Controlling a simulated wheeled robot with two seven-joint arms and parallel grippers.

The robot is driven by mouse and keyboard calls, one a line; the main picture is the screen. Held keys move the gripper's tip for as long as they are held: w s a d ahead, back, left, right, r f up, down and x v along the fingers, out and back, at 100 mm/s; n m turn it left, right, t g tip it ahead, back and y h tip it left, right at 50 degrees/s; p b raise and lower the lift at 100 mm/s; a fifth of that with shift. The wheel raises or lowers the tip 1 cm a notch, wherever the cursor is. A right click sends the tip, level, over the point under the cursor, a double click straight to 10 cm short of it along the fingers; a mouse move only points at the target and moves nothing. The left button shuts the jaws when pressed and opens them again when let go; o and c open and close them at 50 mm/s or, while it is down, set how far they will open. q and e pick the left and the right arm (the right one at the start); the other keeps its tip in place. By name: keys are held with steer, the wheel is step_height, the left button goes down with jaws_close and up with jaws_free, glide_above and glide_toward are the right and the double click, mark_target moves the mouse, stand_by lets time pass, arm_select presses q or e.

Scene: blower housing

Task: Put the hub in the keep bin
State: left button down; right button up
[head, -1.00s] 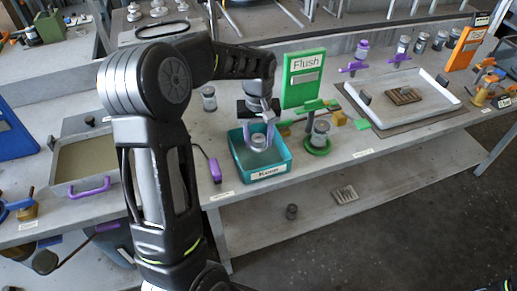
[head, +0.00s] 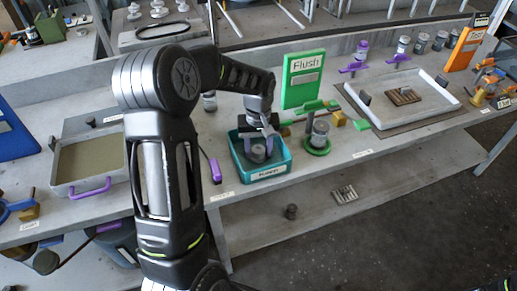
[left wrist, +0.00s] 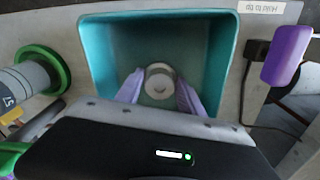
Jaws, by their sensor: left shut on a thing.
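The keep bin (head: 281,164) is a teal open box with a label on its front, on the bench near the middle of the head view. It also shows in the left wrist view (left wrist: 97,62). The hub (left wrist: 158,80) is a small round grey part with a pale ring top, down inside the bin; it shows partly in the head view (head: 258,154). My left gripper (left wrist: 158,92) reaches into the bin from above, its two purple fingers shut on the hub's sides. Whether the hub touches the bin floor is unclear. My right gripper is not in view.
A green Flush sign (head: 304,80) stands behind the bin. A grey cylinder on a green base (head: 318,142) stands close to its right, and a purple-handled item (head: 215,171) lies to its left. A white tray (head: 452,103) is further right.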

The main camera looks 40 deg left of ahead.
mark_target(258, 149)
arm_select(q)
steer(key=shift+f, duration=0.2)
steer(key=c, duration=0.7)
jaws_free()
steer(key=shift+r, duration=0.15)
step_height(258, 149, up, 12)
steer(key=shift+r+b, duration=0.1)
steer(key=shift+b, duration=0.2)
